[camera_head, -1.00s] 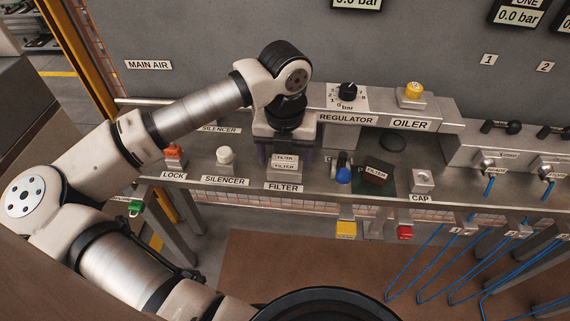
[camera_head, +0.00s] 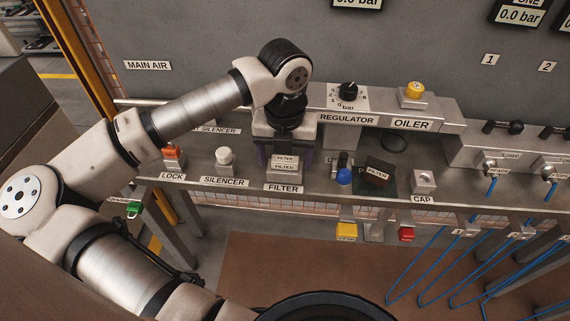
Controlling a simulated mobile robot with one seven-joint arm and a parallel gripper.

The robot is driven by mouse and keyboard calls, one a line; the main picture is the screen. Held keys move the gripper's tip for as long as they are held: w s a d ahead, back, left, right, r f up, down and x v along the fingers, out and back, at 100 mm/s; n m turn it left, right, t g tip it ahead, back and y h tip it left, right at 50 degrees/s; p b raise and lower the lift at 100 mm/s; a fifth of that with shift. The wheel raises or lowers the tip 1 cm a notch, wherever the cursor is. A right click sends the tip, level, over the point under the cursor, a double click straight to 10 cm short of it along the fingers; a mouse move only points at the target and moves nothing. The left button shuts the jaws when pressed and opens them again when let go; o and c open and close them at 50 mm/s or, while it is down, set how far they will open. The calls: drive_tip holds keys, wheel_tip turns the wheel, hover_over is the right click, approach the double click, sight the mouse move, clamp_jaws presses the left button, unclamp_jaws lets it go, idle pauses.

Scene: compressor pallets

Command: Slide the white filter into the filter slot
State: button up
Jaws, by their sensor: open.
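The white filter (camera_head: 286,158), with a FILTER label on its front, is at the filter slot (camera_head: 285,174), a grey block with its own FILTER label, above the FILTER plate on the bench edge. The filter's label is directly above the slot's label. How deep the filter sits cannot be told. My gripper (camera_head: 285,155) points down over the slot, its dark fingers apart on either side of the filter. The gripper body hides the filter's top. I cannot see whether the fingers touch it.
A dark filter (camera_head: 379,171) lies tilted to the right, beside a blue knob (camera_head: 343,176). The white silencer (camera_head: 225,158) and red lock (camera_head: 172,153) are to the left. The regulator (camera_head: 348,92) and oiler (camera_head: 413,95) housing stands behind to the right.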

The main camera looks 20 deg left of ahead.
sight(285, 159)
drive_tip(key=shift+b, duration=0.45)
idle(0.3)
drive_tip(key=c, duration=1.3)
drive_tip(key=shift+s+r+p, duration=0.1)
drive_tip(key=shift+r+p, duration=0.95)
drive_tip(key=shift+r, duration=1.95)
drive_tip(key=shift+r, duration=0.25)
